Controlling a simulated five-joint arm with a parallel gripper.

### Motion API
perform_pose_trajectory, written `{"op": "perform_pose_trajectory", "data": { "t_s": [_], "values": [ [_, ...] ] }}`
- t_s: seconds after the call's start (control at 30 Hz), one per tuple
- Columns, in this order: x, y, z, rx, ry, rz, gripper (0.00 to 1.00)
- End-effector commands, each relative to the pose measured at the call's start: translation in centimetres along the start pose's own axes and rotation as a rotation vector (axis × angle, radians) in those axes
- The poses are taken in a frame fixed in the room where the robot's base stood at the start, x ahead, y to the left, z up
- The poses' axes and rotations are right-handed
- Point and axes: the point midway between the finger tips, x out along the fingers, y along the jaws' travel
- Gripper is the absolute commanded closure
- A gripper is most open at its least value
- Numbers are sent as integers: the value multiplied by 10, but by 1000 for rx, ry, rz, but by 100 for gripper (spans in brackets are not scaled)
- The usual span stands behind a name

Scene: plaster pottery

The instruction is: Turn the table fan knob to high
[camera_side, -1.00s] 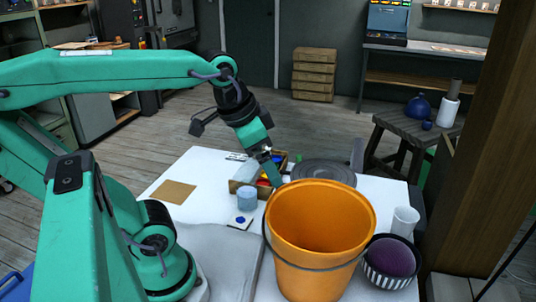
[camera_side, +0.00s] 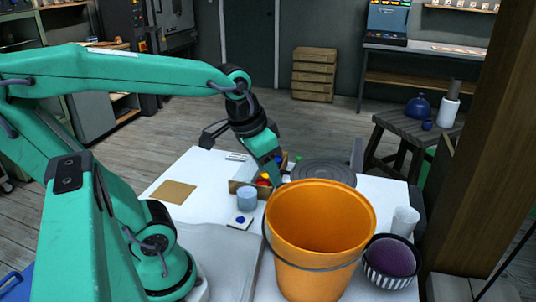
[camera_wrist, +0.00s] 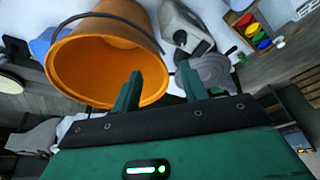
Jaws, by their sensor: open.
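I cannot make out a table fan or its knob for certain. In the wrist view, a pale grey housing (camera_wrist: 184,22) with a dark panel and a small round detail stands beyond my fingers; whether it belongs to the fan is unclear. My gripper (camera_wrist: 160,73) has its two teal fingers spread, with nothing seen between them. In the side view my gripper (camera_side: 277,176) points down over the white table, behind the orange bucket's rim and beside the parts box. Its fingertips are small and partly hidden there.
The tall orange bucket (camera_side: 318,240) stands in front; it also fills the upper left of the wrist view (camera_wrist: 105,60). The table's left is clearer.

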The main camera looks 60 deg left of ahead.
Motion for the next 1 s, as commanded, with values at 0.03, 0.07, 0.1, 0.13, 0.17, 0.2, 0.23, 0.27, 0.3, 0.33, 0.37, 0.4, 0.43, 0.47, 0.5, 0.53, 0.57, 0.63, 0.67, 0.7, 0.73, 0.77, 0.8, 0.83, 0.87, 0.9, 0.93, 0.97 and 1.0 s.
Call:
{"op": "perform_pose_trajectory", "data": {
  "t_s": [0.03,0.07,0.1,0.13,0.17,0.2,0.23,0.27,0.3,0.33,0.37,0.4,0.43,0.47,0.5,0.53,0.57,0.63,0.67,0.7,0.73,0.77,0.8,0.83,0.87,0.9,0.93,0.97,1.0],
  "values": [
    [5,-4,-5,-5,-32,-3,56],
    [7,-6,-7,-6,-50,-4,56],
    [10,-8,-10,-7,-73,-5,56],
    [12,-11,-13,-8,-89,-5,56],
    [15,-13,-15,-11,-106,-6,56],
    [18,-16,-18,-13,-129,-6,56],
    [22,-18,-20,-14,-147,-5,56],
    [24,-20,-23,-15,-164,-5,56],
    [28,-24,-26,-17,-187,-4,56],
    [31,-26,-28,-19,-203,-3,56],
    [34,-28,-29,-21,-220,-2,56],
    [38,-31,-32,-22,-240,-1,56],
    [41,-33,-34,-23,-254,1,56],
    [44,-35,-35,-25,-267,2,56],
    [47,-37,-36,-26,-283,4,56],
    [49,-39,-37,-27,-293,5,56],
    [51,-40,-38,-28,-302,6,56],
    [54,-43,-40,-30,-318,8,56],
    [55,-44,-40,-30,-322,9,56],
    [56,-45,-41,-30,-328,10,56],
    [57,-45,-41,-30,-332,10,56],
    [58,-46,-41,-30,-335,11,56],
    [58,-46,-41,-30,-337,11,56],
    [59,-46,-42,-30,-338,11,56],
    [59,-46,-42,-30,-339,12,56],
    [59,-46,-42,-30,-339,12,56],
    [59,-46,-42,-30,-339,12,56],
    [59,-46,-42,-30,-338,12,56],
    [59,-46,-41,-30,-338,12,56]
  ]
}}
